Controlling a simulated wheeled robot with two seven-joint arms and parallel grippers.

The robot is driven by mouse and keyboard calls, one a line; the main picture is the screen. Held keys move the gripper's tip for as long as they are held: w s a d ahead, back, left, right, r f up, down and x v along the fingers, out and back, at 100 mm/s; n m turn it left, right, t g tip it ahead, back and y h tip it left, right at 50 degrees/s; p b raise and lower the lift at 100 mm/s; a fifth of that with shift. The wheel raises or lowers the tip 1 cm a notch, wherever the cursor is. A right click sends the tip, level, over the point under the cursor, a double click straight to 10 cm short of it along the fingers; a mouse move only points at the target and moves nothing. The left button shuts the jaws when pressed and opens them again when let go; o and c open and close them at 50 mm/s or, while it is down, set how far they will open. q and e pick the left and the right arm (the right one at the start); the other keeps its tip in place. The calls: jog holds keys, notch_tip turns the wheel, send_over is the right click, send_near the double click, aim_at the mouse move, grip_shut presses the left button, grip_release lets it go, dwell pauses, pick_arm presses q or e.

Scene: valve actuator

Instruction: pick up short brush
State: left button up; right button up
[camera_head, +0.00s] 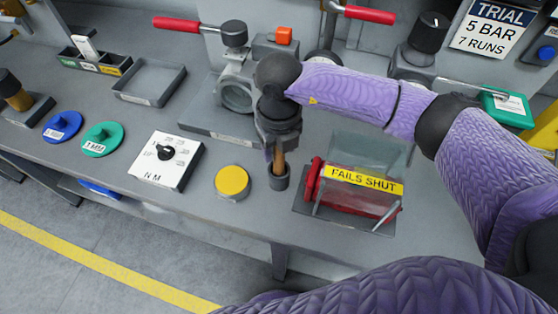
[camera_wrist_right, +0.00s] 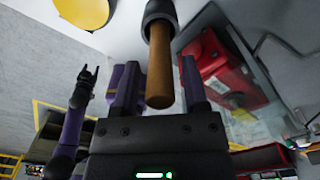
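The short brush (camera_head: 279,158) shows as a brown wooden handle standing upright in a small dark cup (camera_head: 279,179) on the bench. In the right wrist view the round handle (camera_wrist_right: 160,75) comes out of the dark cup (camera_wrist_right: 158,12). Its bristles are not visible. My right gripper (camera_head: 278,140) is directly above the cup, pointing down. In the wrist view its two fingers (camera_wrist_right: 159,88) are apart, one on each side of the handle, with gaps on both sides. My left gripper (camera_wrist_right: 88,75) shows small at the left of the wrist view, its fingers apart and empty.
A yellow button (camera_head: 232,181) is left of the cup. A clear-covered red actuator marked FAILS SHUT (camera_head: 360,190) is close on the right. A grey valve body (camera_head: 236,90) stands behind. A white dial box (camera_head: 166,160) is farther left.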

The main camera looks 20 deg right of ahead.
grip_shut()
pick_arm(q)
jog(key=shift+d, duration=0.35)
pick_arm(e)
jog(key=shift+r, duration=0.1)
